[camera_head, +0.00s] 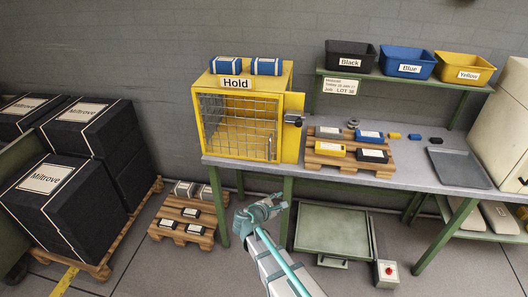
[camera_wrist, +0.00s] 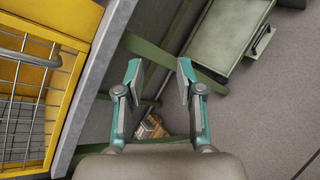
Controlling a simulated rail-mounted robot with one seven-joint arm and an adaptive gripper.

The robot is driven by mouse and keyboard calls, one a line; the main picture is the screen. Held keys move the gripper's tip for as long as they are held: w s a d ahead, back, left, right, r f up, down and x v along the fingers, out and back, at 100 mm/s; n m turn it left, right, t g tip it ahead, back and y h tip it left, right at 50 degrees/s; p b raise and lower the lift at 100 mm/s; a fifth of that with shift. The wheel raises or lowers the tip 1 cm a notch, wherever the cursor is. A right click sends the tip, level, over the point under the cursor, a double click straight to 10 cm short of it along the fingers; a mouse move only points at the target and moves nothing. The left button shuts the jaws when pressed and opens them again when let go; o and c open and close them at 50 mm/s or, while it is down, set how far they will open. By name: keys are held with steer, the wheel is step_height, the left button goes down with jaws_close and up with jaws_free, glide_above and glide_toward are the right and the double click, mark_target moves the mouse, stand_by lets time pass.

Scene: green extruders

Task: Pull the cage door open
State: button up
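The yellow cage (camera_head: 287,82), labelled "Hold", stands on the left end of the workbench. Its wire-mesh door (camera_head: 235,128) fills the front and looks closed. A vertical bar handle (camera_head: 271,147) is on the door's right side. A dark latch-like part (camera_head: 294,119) sits on the yellow plate to the right. My gripper (camera_head: 262,208) is in front of the bench, below and in front of the cage. In the wrist view my gripper (camera_wrist: 159,72) is open and empty, with the yellow door frame (camera_wrist: 66,70) and grey handle (camera_wrist: 30,59) apart from it at the left.
The workbench edge (camera_wrist: 97,75) lies between my gripper and the cage's right. A pallet with boxes (camera_head: 335,152) and a grey tray (camera_head: 459,167) are on the workbench (camera_head: 415,185). A low pallet (camera_head: 187,217) and a green platform (camera_head: 332,229) are on the floor. Black crates stand left.

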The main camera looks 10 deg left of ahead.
mark_target(270, 151)
steer(key=w+a+r+n+t+y, duration=0.1)
steer(key=w+a+r+n+t, duration=0.25)
steer(key=r+n, duration=0.25)
steer(key=w+a+r+n+t+y, duration=0.1)
steer(key=w+a+r+n+t, duration=0.2)
steer(key=a+r+n, duration=0.25)
steer(key=shift+n+g, duration=0.25)
steer(key=p+x, duration=0.1)
steer(key=x, duration=0.2)
steer(key=p+x, duration=0.1)
steer(key=x, duration=0.2)
steer(key=d+p+x, duration=0.1)
steer(key=x, duration=0.3)
steer(key=shift+s+a, duration=0.1)
steer(key=shift+s, duration=0.05)
jaws_close()
